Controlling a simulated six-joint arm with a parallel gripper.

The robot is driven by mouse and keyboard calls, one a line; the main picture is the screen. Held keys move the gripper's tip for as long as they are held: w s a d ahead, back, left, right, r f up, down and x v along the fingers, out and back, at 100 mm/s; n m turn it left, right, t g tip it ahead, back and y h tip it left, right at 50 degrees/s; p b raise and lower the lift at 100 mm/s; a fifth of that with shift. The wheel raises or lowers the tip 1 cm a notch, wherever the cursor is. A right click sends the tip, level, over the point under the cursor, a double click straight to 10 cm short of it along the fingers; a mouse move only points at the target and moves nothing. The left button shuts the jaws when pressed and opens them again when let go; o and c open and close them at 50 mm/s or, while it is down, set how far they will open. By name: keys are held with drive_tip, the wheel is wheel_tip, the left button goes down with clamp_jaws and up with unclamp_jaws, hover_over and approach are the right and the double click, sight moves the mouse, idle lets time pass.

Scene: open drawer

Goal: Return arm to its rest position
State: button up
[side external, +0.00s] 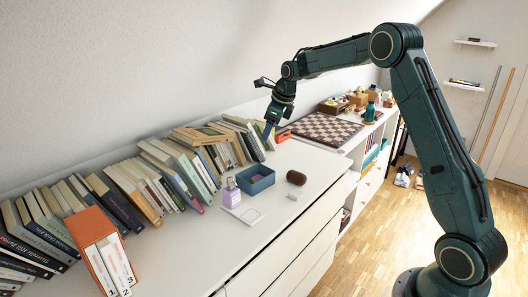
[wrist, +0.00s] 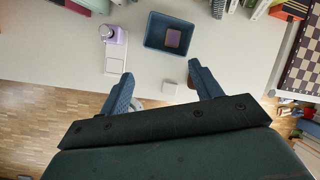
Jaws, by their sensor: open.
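My gripper (side external: 268,130) hangs from my dark green arm, above the back of the white dresser near the books in the side view. In the wrist view my gripper (wrist: 161,72) has its two blue fingers spread wide with nothing held between them. The arm is raised and reaches out from its base at the lower right.
On the dresser are a blue tray (side external: 256,178), a lilac bottle (side external: 231,194), a white flat item (side external: 243,211) and a brown case (side external: 296,177). A row of books (side external: 150,180) lines the wall. A chessboard (side external: 325,129) lies farther back. The dresser's front strip is clear.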

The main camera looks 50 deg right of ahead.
drive_tip(key=s+a+r+n, duration=0.6)
drive_tip(key=s+a+n, duration=0.15)
drive_tip(key=s, duration=0.25)
drive_tip(key=s+a+r+n, duration=0.6)
drive_tip(key=s+n, duration=0.3)
drive_tip(key=s+a+f+n, duration=0.2)
drive_tip(key=s+n, duration=0.5)
drive_tip(key=s, duration=0.3)
drive_tip(key=s+a+f+n+t, duration=0.1)
drive_tip(key=s+a+n, duration=0.2)
drive_tip(key=s+n, duration=0.5)
drive_tip(key=shift+s+f, duration=0.4)
drive_tip(key=shift+s, duration=0.8)
